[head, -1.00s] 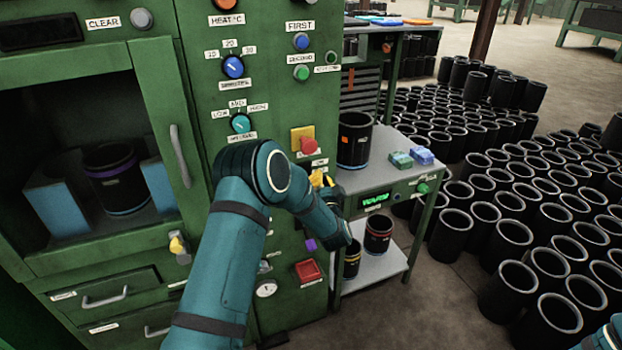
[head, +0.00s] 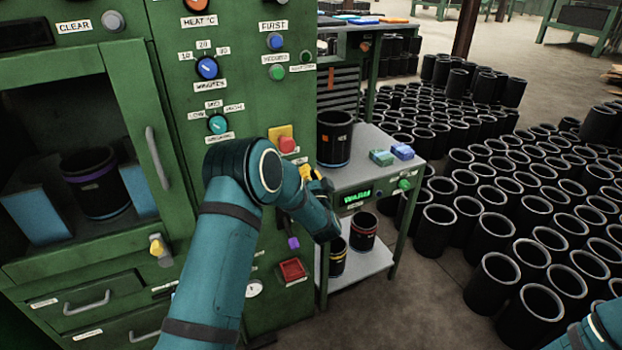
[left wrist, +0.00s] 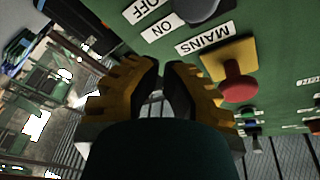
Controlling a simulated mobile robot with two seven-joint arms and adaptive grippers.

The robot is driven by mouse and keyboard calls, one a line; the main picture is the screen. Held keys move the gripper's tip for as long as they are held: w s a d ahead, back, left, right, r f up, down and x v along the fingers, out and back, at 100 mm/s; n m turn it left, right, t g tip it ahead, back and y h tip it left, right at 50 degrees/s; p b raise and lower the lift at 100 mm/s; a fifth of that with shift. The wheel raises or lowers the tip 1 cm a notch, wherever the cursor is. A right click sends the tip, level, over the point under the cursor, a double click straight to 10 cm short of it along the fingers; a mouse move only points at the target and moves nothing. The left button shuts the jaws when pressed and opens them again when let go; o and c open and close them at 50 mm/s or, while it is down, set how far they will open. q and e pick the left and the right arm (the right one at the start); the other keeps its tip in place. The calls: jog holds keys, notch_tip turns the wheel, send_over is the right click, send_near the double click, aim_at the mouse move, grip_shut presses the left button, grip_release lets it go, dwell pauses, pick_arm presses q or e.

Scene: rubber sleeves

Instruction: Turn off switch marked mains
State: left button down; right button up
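The MAINS label (left wrist: 205,40) is on the green panel in the left wrist view, upside down, with ON and OFF labels beside it. A dark rounded switch knob (left wrist: 203,8) stands beside these labels, cut off by the top edge. In the head view my left arm and gripper hide the switch. My left gripper (left wrist: 160,65) has its yellow fingers close together with a narrow gap and nothing between them. It is beside the panel, apart from the knob; in the head view it (head: 313,180) is below the red button. My right gripper is out of view.
A red button (head: 287,145) on a yellow plate (head: 279,131) is close to the left gripper. A grey bench (head: 365,158) with a black sleeve (head: 335,140) stands right of the panel. Many sleeves (head: 500,285) cover the floor at right.

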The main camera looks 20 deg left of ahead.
pick_arm(q)
jog(key=s+d+f, duration=0.4)
jog(key=s+d, duration=0.1)
jog(key=s, duration=0.1)
jog(key=shift+s+d+f+p, duration=0.15)
jog(key=shift+s+f+p, duration=0.15)
jog(key=shift+s, duration=0.1)
jog(key=s+d+f+n+g+h, duration=0.1)
jog(key=s+d+f+g+h, duration=0.2)
jog(key=s+d+f+h, duration=0.4)
jog(key=s+d+f+g+h, duration=0.3)
jog(key=s+d+f+h, duration=0.1)
jog(key=f, duration=0.4)
jog(key=s+d+f+n+g+h, duration=0.1)
jog(key=s+d+g, duration=0.3)
jog(key=s, duration=0.5)
jog(key=s+d+f+n+g+h, duration=0.1)
jog(key=s+d+f+g+h, duration=0.1)
jog(key=s, duration=0.8)
jog(key=shift+d+f+g+h, duration=0.3)
jog(key=shift+d+g+h, duration=0.5)
jog(key=shift+g, duration=0.3)
